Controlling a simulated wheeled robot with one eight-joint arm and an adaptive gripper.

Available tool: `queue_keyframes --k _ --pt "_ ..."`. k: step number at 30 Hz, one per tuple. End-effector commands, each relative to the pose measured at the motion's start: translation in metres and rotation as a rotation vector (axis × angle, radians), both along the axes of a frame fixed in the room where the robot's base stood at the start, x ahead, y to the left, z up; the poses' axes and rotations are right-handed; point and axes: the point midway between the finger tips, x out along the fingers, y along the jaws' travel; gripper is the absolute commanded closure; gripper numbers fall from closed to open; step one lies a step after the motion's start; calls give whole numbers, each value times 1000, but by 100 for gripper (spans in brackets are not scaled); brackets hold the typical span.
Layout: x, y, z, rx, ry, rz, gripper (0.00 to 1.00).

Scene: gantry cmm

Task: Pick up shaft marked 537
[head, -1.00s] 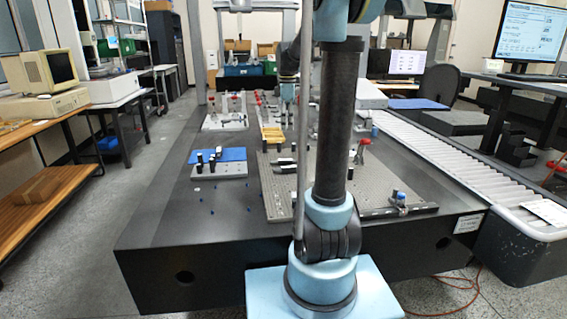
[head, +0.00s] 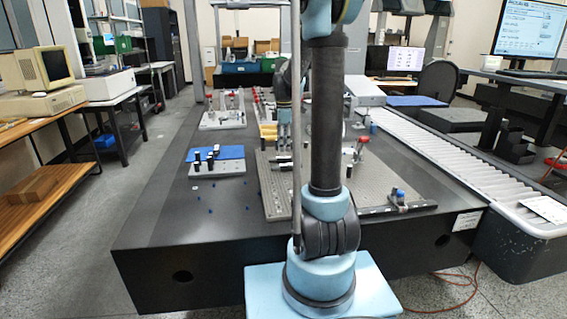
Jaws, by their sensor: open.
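My gripper (head: 284,142) is small and far off, just left of my dark arm column. It points down over the left part of the grey perforated plate (head: 275,192) and is open. Dark rod-like pieces (head: 277,158) lie on the plate just below it. Whether it touches them I cannot tell. Several short dark upright pieces (head: 211,160) stand on a light block in front of a blue mat (head: 228,151), left of the gripper. No marking 537 is readable, so I cannot tell which piece is that shaft. My arm column hides the middle of the plate.
The plate lies on a big dark granite table (head: 190,225). A light fixture (head: 222,120) and a yellow fixture (head: 267,131) stand behind. A roller conveyor (head: 440,155) runs along the right.

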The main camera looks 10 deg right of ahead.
Motion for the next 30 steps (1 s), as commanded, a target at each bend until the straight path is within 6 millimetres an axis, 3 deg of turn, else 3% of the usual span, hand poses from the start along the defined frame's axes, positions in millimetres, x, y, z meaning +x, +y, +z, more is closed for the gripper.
queue_keyframes --k 8,19,29,30 --pt "0 0 -16 0 0 0 50" --pt "0 1 -59 0 0 0 50" --pt "0 1 -64 0 0 0 50" --pt "0 1 -64 0 0 0 57"
